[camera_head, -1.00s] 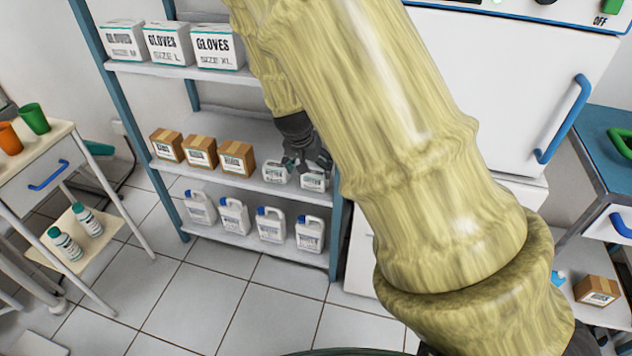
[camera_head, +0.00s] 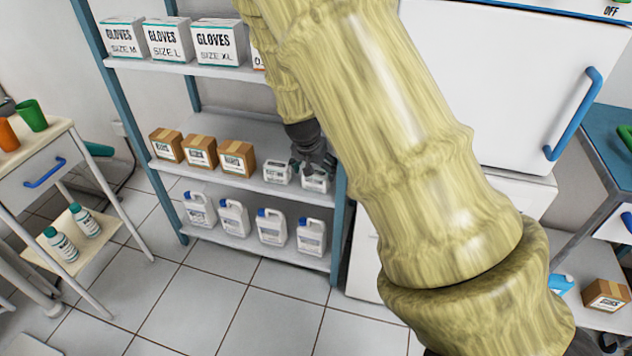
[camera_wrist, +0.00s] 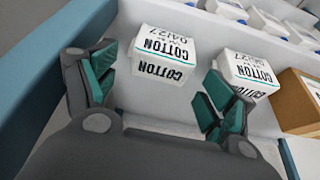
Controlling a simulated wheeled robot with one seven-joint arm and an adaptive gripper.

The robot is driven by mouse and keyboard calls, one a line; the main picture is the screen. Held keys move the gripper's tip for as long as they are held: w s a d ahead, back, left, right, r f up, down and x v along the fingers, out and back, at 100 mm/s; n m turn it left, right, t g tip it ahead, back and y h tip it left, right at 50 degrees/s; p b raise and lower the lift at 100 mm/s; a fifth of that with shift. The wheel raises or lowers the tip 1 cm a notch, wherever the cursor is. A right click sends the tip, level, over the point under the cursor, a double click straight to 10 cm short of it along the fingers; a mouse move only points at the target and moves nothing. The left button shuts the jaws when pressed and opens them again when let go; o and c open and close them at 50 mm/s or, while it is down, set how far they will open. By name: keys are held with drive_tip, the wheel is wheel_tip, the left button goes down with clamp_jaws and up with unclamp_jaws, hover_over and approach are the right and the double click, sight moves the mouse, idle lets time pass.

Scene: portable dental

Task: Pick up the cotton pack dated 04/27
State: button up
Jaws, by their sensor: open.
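The cotton pack dated 04/27 (camera_wrist: 163,56) is a small white box with black print, upside down in the wrist view. It stands on the shelf ahead of my gripper (camera_wrist: 158,78), between the lines of its two open fingers, with a gap before it. A second cotton pack (camera_wrist: 250,72) stands to its right; its date is hard to read. In the head view, my gripper (camera_head: 314,166) is over the right-hand pack (camera_head: 315,184), partly hiding it. The other pack (camera_head: 277,173) is to its left. Nothing is held.
Brown boxes (camera_head: 200,152) stand left of the packs on the same shelf. White jugs (camera_head: 271,227) stand on the shelf below, glove boxes (camera_head: 218,43) above. A blue shelf post (camera_head: 339,215) rises close to the right of the packs.

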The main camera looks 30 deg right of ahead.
sight(316, 172)
drive_tip(key=x, duration=0.2)
drive_tip(key=b+x, duration=0.1)
drive_tip(key=x, duration=0.1)
drive_tip(key=shift+w+d, duration=0.2)
drive_tip(key=shift+w, duration=0.05)
drive_tip(key=c, duration=0.8)
